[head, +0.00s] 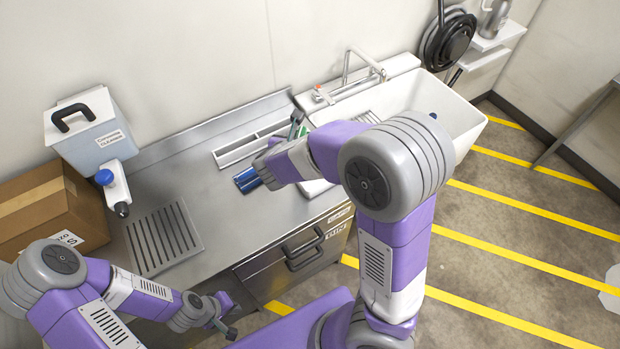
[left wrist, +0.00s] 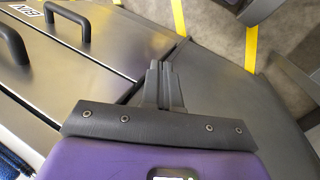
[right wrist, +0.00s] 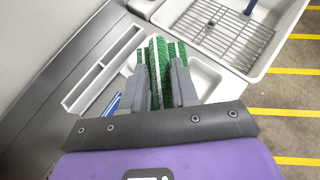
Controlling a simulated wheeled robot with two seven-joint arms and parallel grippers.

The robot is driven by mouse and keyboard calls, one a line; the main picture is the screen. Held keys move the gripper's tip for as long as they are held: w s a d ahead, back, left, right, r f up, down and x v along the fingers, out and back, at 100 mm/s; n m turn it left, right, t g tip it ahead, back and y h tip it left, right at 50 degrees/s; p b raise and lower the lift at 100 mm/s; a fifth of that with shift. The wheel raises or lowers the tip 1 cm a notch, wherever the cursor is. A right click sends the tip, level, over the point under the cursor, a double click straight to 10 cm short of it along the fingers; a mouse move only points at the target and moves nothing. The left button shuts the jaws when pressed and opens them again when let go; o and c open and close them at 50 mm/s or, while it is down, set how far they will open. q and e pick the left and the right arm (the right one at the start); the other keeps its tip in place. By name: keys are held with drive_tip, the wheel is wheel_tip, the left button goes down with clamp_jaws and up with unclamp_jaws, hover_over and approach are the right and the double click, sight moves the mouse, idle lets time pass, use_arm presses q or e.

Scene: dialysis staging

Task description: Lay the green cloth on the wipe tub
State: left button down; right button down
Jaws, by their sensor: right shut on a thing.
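The green cloth (right wrist: 159,70), with white stripes, is pinched between the fingers of my right gripper (right wrist: 160,88) in the right wrist view. It hangs over a white basin area beside the sink. In the head view my right arm hides most of it. A pale box with a black handle (head: 92,135) stands at the back left of the counter; its label is too small to read, and I cannot tell whether it is the wipe tub. My left gripper (left wrist: 165,85) is shut and empty near the front edge of the counter, beside the drawers.
A cardboard box (head: 45,208) and a white bottle with a blue cap (head: 116,187) stand at the left. A slotted tray (head: 163,240) lies on the counter. A blue item (head: 247,180) lies near my right arm. The white sink (head: 440,110) is at the right.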

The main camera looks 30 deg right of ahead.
drive_tip(key=d+f+m+g+h+b, duration=0.1)
drive_tip(key=d+f+m+g, duration=0.1)
drive_tip(key=d+f+m+g+h+b, duration=0.1)
drive_tip(key=d+m, duration=0.1)
drive_tip(key=shift+w+h+b, duration=0.3)
wheel_tip(320, 180, down, 2)
drive_tip(key=m+g+h+b, duration=0.1)
drive_tip(key=m+g+b, duration=0.1)
drive_tip(key=m+g, duration=0.1)
drive_tip(key=m+g+b, duration=0.2)
drive_tip(key=b, duration=0.3)
hover_over(313, 182)
drive_tip(key=shift+h, duration=0.3)
wheel_tip(313, 182, down, 11)
drive_tip(key=shift+w+f, duration=0.1)
drive_tip(key=shift+f, duration=0.05)
drive_tip(key=shift+f, duration=0.15)
drive_tip(key=c, duration=0.9)
unclamp_jaws()
drive_tip(key=shift+o, duration=0.3)
